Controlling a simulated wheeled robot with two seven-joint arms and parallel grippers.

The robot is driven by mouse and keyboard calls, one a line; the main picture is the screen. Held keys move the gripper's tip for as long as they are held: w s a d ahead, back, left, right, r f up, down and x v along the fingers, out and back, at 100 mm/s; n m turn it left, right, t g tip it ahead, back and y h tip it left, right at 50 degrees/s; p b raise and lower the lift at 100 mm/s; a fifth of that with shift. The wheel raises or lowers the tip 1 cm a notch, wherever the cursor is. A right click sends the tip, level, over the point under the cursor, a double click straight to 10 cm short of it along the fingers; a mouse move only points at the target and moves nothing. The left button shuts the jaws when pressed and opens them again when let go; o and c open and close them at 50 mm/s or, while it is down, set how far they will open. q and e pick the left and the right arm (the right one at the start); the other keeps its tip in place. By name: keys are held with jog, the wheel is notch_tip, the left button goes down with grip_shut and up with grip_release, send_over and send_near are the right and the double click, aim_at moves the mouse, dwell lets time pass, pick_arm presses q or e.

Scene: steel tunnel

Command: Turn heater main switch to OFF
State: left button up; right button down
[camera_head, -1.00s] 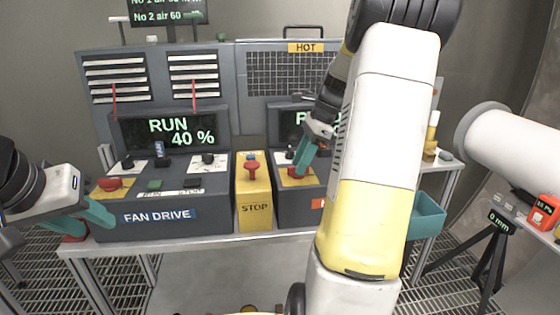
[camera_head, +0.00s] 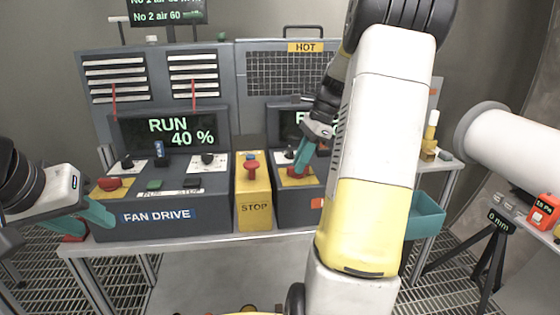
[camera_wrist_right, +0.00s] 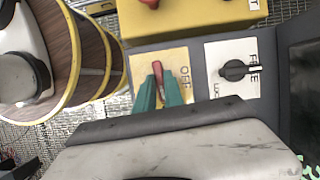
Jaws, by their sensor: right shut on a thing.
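The heater main switch is a red handle (camera_wrist_right: 158,72) on a yellow plate (camera_wrist_right: 178,57) marked OFF. In the head view the red handle (camera_head: 297,172) shows on the right-hand grey console, partly hidden by my fingers. My right gripper (camera_wrist_right: 160,90) has its teal fingers around the handle and is shut on it. In the head view my right gripper (camera_head: 303,158) reaches down to the console from behind my white and yellow arm. The handle's exact angle is hard to tell. My left gripper (camera_head: 86,222) is open and empty at the left console's front left corner.
A yellow STOP box (camera_head: 254,208) with a red button stands between the consoles. The FAN DRIVE console (camera_head: 160,217) has its own red switch (camera_head: 110,184). A black selector knob (camera_wrist_right: 236,70) is beside the heater switch. A teal bin (camera_head: 427,215) hangs at right.

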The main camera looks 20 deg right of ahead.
jog(key=n, duration=0.2)
jog(key=n+g, duration=0.1)
jog(key=n, duration=0.1)
jog(key=shift+w+g, duration=0.2)
jog(key=shift+g, duration=0.1)
jog(key=n, duration=0.2)
jog(key=n+g+h, duration=0.1)
jog(key=n, duration=0.1)
jog(key=shift+w+n+g, duration=0.1)
jog(key=shift+n+g, duration=0.2)
jog(key=n+g+h, duration=0.1)
jog(key=n, duration=0.3)
jog(key=shift+w+a+n, duration=0.1)
jog(key=shift+a+n, duration=0.05)
jog(key=shift+n, duration=0.15)
jog(key=shift+a+n+g+h, duration=0.1)
jog(key=shift+n+g+h, duration=0.5)
jog(key=shift+n, duration=1.4)
jog(key=c, duration=1.4)
grip_release()
jog(key=shift+c, duration=0.2)
jog(key=a+v, duration=0.1)
jog(key=v, duration=0.6)
jog(key=shift+d+r, duration=0.45)
